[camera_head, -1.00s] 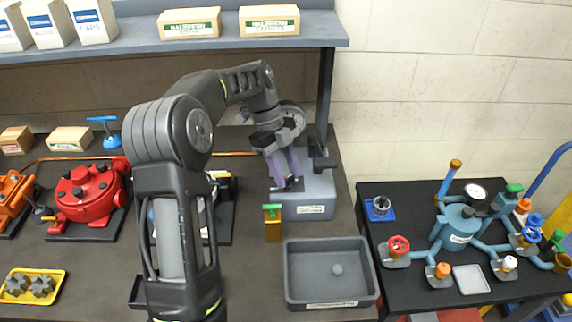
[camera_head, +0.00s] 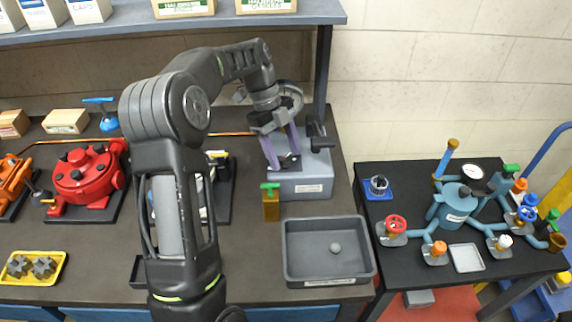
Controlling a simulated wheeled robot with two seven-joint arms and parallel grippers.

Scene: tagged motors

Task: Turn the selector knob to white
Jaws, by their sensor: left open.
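A grey-blue box (camera_head: 312,172) with a white label on its front stands at the right end of the workbench. A small dark part (camera_head: 289,162), possibly the selector knob, is on its top. My left gripper (camera_head: 284,165) points down over the box with its two purple fingers apart, around or just beside this dark part; I cannot tell whether they touch it. The gripper and arm partly hide the box top. No white mark for the knob can be made out. My right gripper is not in view.
A black crank-like part (camera_head: 318,138) is right of the gripper. A green-topped brass piece (camera_head: 270,203) and a grey tray (camera_head: 288,262) stand in front of the box. A red motor (camera_head: 85,172) is at left. A black side table (camera_head: 395,205) carries blue piping.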

